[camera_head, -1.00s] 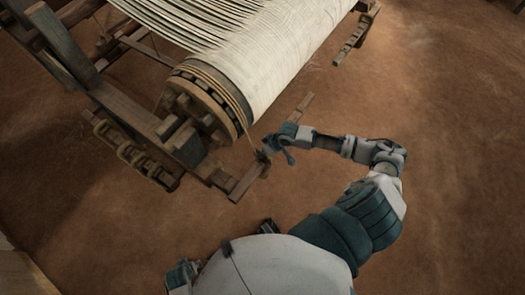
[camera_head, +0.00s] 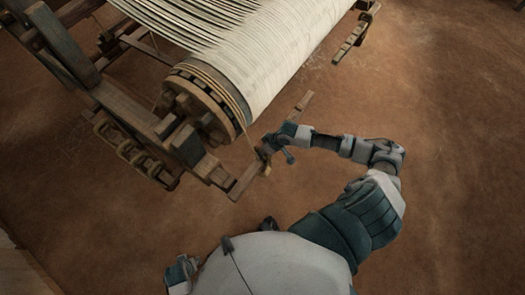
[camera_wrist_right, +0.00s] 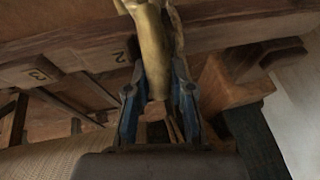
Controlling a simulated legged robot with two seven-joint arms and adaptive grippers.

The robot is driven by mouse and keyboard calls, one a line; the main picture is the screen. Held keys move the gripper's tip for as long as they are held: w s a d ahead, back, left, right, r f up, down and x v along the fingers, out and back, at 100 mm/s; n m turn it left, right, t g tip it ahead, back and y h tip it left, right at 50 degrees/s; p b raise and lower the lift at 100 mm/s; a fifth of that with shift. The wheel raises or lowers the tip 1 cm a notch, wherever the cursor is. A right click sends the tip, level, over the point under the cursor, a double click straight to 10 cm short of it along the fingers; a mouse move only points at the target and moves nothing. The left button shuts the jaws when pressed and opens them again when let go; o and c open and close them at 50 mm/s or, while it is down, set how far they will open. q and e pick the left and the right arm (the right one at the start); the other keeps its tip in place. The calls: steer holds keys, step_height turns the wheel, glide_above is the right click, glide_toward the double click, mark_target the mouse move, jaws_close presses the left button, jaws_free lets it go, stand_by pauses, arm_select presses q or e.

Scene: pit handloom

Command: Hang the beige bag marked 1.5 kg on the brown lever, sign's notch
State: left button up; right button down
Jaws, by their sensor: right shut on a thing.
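My right gripper (camera_head: 266,151) is beside the brown lever (camera_head: 241,184), which sticks out past the end of the big roller. In the right wrist view my right gripper (camera_wrist_right: 159,108) is shut on a beige, rounded thing, which I take to be the beige bag (camera_wrist_right: 151,48). The bag rises between the blue fingers in front of a brown beam marked 2 and 3 (camera_wrist_right: 80,58). Its weight mark is not readable. I cannot tell whether the bag touches the lever or sits in a notch.
The loom's roller (camera_head: 205,100) with pale cloth (camera_head: 280,50) lies just behind the gripper. A wooden rack with hooks or loops (camera_head: 128,150) is at the left. Another small rack (camera_head: 350,40) is at the upper right. Bare brown floor (camera_head: 440,120) lies to the right.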

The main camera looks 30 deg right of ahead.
steer(key=shift+d+f, duration=0.1)
steer(key=shift+d, duration=0.05)
steer(key=c, duration=0.9)
jaws_free()
steer(key=shift+f, duration=0.1)
steer(key=shift+c, duration=0.2)
steer(key=shift+s+d+f, duration=0.1)
steer(key=v, duration=1.2)
